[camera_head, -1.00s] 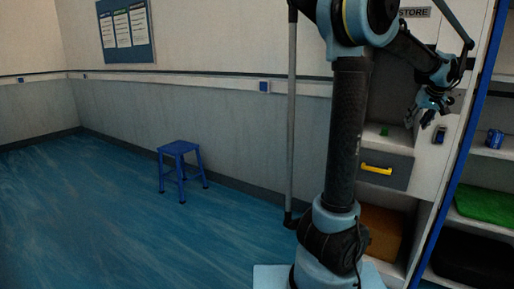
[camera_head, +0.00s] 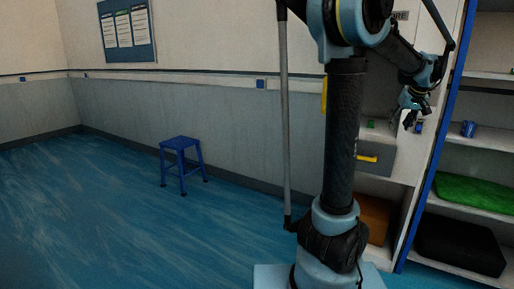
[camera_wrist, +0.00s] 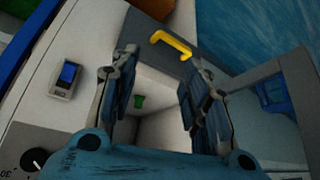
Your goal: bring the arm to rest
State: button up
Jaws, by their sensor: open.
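My arm rises from its base near the middle of the head view and bends over to the right. My gripper (camera_head: 411,109) hangs at its end, fingers pointing down, in front of the cabinet. In the wrist view my gripper (camera_wrist: 160,95) shows two dark fingers spread apart with nothing between them. Beyond the fingers is an open compartment with a small green object (camera_wrist: 139,101) in it. The green object is not touched by the fingers.
A drawer with a yellow handle (camera_head: 367,158) is below my gripper. An open shelf (camera_head: 483,142) with a blue can (camera_head: 468,129), a green folded cloth (camera_head: 475,192) and a black box (camera_head: 459,245) stands at right. A blue stool (camera_head: 181,143) stands on otherwise clear floor at left.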

jog(key=s+a+f+g, duration=0.1)
jog(key=s+a+f, duration=0.2)
jog(key=a, duration=0.6)
jog(key=s+a+f+n+y, duration=0.1)
jog(key=s+a+f, duration=0.15)
jog(key=a, duration=0.65)
jog(key=s+a+f+g, duration=0.1)
jog(key=s+a+f, duration=0.15)
jog(key=a, duration=0.65)
jog(key=s+a+f+g, duration=0.1)
jog(key=s+a+f, duration=0.5)
jog(key=s+f, duration=0.1)
jog(key=s+a+f+g, duration=0.1)
jog(key=s+a+f, duration=0.5)
jog(key=s, duration=0.4)
jog(key=shift+s+f+n, duration=0.15)
jog(key=shift+f+n, duration=0.25)
jog(key=shift+f, duration=0.4)
jog(key=shift+s+f, duration=0.35)
jog(key=shift+c, duration=1.2)
jog(key=shift+d, duration=0.1)
